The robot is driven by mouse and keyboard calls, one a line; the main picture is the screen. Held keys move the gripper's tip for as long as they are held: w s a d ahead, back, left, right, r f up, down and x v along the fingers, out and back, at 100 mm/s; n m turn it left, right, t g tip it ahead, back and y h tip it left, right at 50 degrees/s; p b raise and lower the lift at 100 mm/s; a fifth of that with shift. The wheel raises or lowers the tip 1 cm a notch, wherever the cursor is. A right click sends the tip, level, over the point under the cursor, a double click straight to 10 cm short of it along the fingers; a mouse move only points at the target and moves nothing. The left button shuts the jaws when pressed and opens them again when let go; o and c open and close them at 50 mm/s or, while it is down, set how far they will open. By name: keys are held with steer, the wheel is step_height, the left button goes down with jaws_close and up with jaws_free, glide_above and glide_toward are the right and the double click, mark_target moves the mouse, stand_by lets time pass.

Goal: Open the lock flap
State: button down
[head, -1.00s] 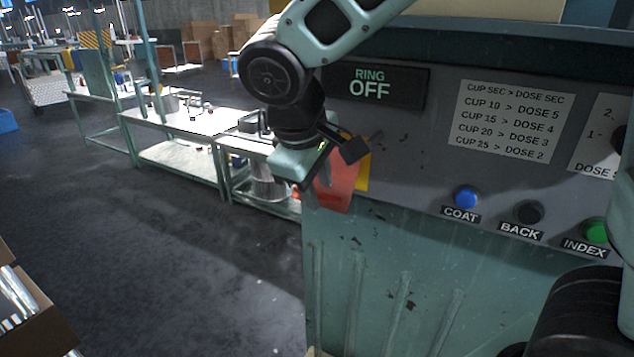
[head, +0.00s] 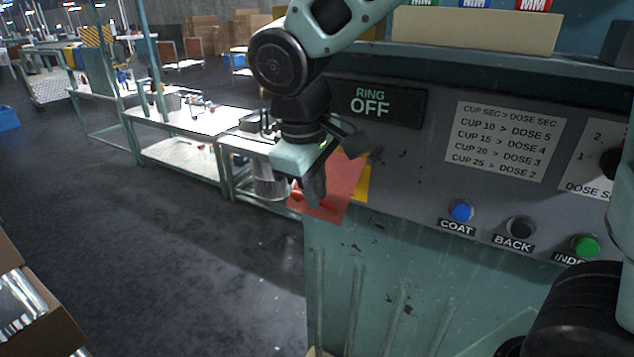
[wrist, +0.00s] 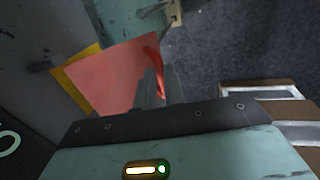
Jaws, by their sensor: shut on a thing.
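The lock flap is a red plate (head: 343,187) at the left edge of the machine's grey panel, with a yellow plate (head: 363,185) partly showing behind it. The flap stands swung out from the panel, its lower left part reaching past the machine's edge. My gripper (head: 316,203) is at the flap's free lower edge, shut on its red handle (head: 325,207). In the wrist view the flap (wrist: 110,75) lies left of my fingers (wrist: 158,85), with the yellow plate (wrist: 77,75) behind it. The fingers hide part of the handle.
The panel carries a "RING OFF" display (head: 375,101), a dose chart (head: 503,140), and blue (head: 461,211), black (head: 520,228) and green (head: 585,247) buttons. Work tables (head: 190,125) stand at the back left. A box of glass tubes (head: 30,310) is at lower left. Floor left of the machine is open.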

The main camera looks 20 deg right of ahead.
steer(key=r, duration=0.1)
steer(key=r+p, duration=0.1)
steer(key=r, duration=0.2)
steer(key=shift+w+d+p, duration=0.2)
steer(key=shift+d+p, duration=0.1)
steer(key=shift+p, duration=0.05)
steer(key=shift+w+d+r+p, duration=0.2)
steer(key=shift+r+p, duration=0.1)
steer(key=shift+r, duration=0.35)
steer(key=shift+w+d+r+p, duration=0.15)
steer(key=shift+r+p, duration=0.15)
steer(key=shift+r, duration=0.35)
steer(key=c, duration=1.5)
jaws_free()
steer(key=shift+w+d+f, duration=0.3)
steer(key=shift+d, duration=0.25)
steer(key=shift+s+a+r, duration=0.1)
steer(key=shift+s+a, duration=0.15)
steer(key=shift+a, duration=0.1)
steer(key=shift+d, duration=0.1)
steer(key=b+v, duration=0.3)
steer(key=v, duration=1.4)
steer(key=shift+r+b, duration=0.15)
steer(key=shift+b, duration=0.15)
steer(key=shift+s, duration=0.1)
